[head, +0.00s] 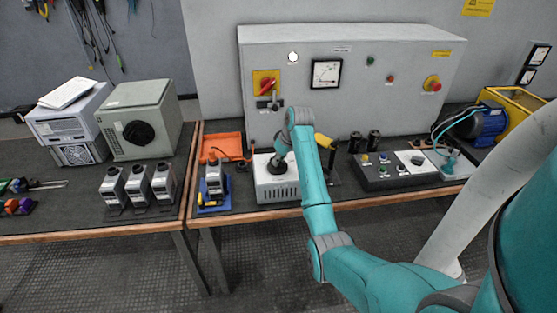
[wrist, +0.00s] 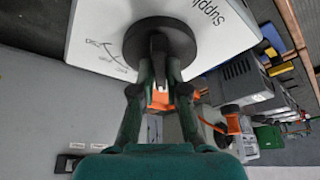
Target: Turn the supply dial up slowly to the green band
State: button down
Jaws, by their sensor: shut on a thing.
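The supply box (head: 290,190) is a white unit with a vented front on the right-hand bench. Its black round dial (head: 277,166) is on top, partly hidden by my arm. In the wrist view the dial (wrist: 186,38) is large, beside printing that reads "Supply". My gripper (wrist: 158,70) is shut on the dial's raised grip. It also shows in the head view (head: 283,148), reaching down to the dial. The dial's pointer and any green band cannot be made out.
The grey cabinet (head: 400,90) with a red-yellow switch (head: 265,83) stands behind the box. An orange tray (head: 222,147) and a small meter unit (head: 214,178) are to the left. A black control panel (head: 400,170) is to the right.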

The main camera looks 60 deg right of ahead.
aim_at(283, 165)
jog(key=shift+m+h, duration=0.3)
jog(key=shift+m, duration=0.5)
jog(key=c, duration=1.2)
grip_release()
jog(key=shift+r, duration=0.1)
jog(key=shift+v, duration=3.65)
